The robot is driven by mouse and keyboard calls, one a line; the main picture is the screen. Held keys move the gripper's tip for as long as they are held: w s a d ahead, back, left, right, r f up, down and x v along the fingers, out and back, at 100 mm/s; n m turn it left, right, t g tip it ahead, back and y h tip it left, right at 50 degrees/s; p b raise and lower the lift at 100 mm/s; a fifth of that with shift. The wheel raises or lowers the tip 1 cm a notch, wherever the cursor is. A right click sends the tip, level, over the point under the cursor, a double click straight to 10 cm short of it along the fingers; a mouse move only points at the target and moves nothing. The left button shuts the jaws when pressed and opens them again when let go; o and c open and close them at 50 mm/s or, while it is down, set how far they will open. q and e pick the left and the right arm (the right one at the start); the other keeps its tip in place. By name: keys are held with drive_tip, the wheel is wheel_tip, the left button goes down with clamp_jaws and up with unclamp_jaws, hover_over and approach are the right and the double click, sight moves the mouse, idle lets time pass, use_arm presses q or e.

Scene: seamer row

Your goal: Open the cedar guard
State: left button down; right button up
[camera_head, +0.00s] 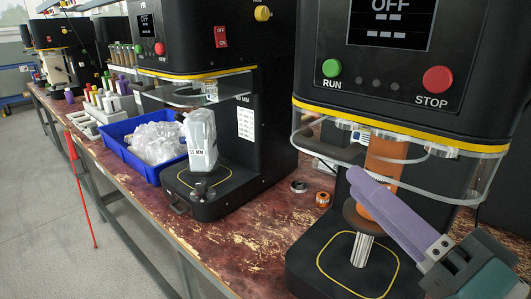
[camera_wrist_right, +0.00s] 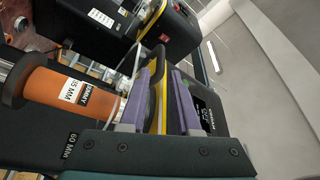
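The nearest machine has a clear curved guard (camera_head: 440,172) below its yellow-edged head; it looks lowered around the upper part of an orange cylinder (camera_head: 382,165). No name reading cedar is legible, so I cannot tell if this is the cedar guard. My right gripper (camera_head: 358,182) reaches in from the lower right, its purple fingers in front of the guard and cylinder; contact with the guard cannot be told. The right wrist view shows its two fingers (camera_wrist_right: 167,70) apart, with the machine's yellow edge beyond the gap. The orange cylinder (camera_wrist_right: 58,88) lies left of them, labelled DUMMY. My left gripper is not in view.
A second machine (camera_head: 197,30) stands behind with its own clear guard (camera_head: 205,92) and a pale container (camera_head: 201,140) on its base. A blue bin (camera_head: 119,150) of clear items sits beside it. Two small rings lie on the worn red bench (camera_head: 240,232) between machines.

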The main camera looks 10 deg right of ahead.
sight(319, 148)
drive_tip(key=x, duration=0.8)
drive_tip(key=shift+w+a+r, duration=0.15)
drive_tip(key=shift+w+r, duration=0.05)
drive_tip(key=shift+w, duration=0.1)
clamp_jaws()
idle(1.0)
